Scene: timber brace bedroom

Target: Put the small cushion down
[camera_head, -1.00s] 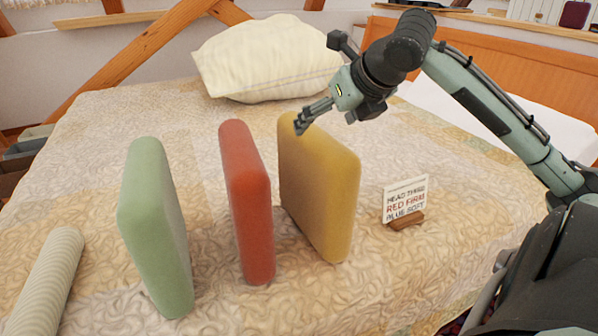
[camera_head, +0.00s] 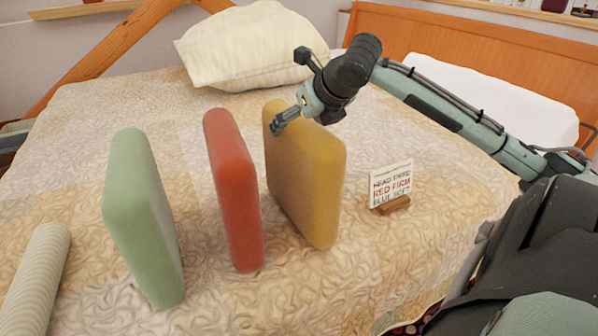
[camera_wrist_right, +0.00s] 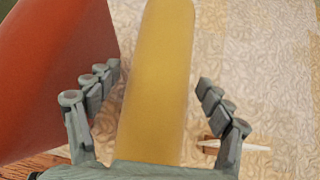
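A yellow cushion (camera_head: 308,180) stands upright on the bed, to the right of a red cushion (camera_head: 233,190) and a green cushion (camera_head: 143,218), both also upright. My right gripper (camera_head: 279,124) is at the top edge of the yellow cushion. In the right wrist view the yellow cushion (camera_wrist_right: 157,85) runs between the two spread fingers of the gripper (camera_wrist_right: 157,82), with gaps on both sides. The red cushion (camera_wrist_right: 55,75) is close beside the left finger there. My left gripper is not in view.
A cream pillow (camera_head: 250,47) lies at the back of the bed. A small sign (camera_head: 390,185) on a wooden stand is right of the yellow cushion. A ribbed bolster (camera_head: 35,280) lies at the left. Quilt (camera_head: 400,255) in front is clear.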

